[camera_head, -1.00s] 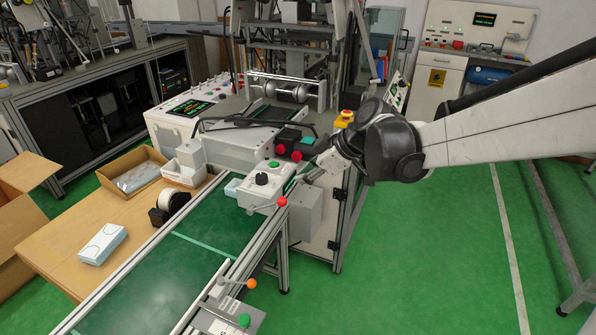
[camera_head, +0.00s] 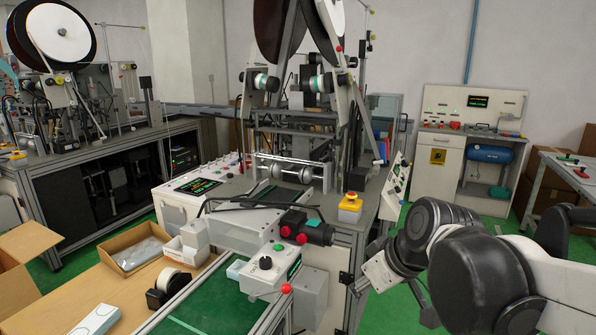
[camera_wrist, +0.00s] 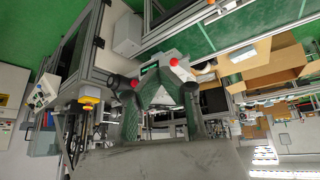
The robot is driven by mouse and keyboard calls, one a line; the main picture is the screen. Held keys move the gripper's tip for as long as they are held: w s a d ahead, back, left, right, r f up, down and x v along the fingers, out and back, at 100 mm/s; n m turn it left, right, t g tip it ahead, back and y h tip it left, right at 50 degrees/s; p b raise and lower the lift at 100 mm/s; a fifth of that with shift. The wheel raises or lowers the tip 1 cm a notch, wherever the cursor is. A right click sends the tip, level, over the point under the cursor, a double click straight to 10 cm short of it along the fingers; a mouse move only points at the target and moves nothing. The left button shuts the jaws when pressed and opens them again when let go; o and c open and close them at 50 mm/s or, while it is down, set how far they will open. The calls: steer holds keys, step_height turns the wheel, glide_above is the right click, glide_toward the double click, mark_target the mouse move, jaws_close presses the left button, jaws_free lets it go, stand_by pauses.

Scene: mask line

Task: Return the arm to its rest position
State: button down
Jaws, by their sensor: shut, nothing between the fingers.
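My arm (camera_head: 475,275) enters from the lower right in the head view. It is bent, with its dark round joints nearest the camera and its wrist end pointing toward the machine. My gripper (camera_wrist: 160,92) shows in the wrist view, its greenish fingers shut with nothing held. In the head view the fingers are hard to make out. The gripper looks apart from everything around it. The wrist picture looks turned over, with the green conveyor (camera_wrist: 245,28) at the top.
The mask machine (camera_head: 290,150) fills the middle, with a control box (camera_head: 268,265) at its front. The green conveyor (camera_head: 215,305) runs toward the camera. A wooden table (camera_head: 70,295) with an open box (camera_head: 135,250) stands left. A white cabinet (camera_head: 440,165) stands behind my arm.

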steer(key=s+d+f+m+t+h, duration=0.1)
steer(key=s+d+m+h, duration=0.2)
steer(key=s+d+m, duration=0.4)
steer(key=s+d, duration=0.1)
steer(key=s, duration=0.4)
steer(key=shift+f+t, duration=0.25)
steer(key=shift+t, duration=0.05)
steer(key=shift+w, duration=0.1)
stand_by(0.3)
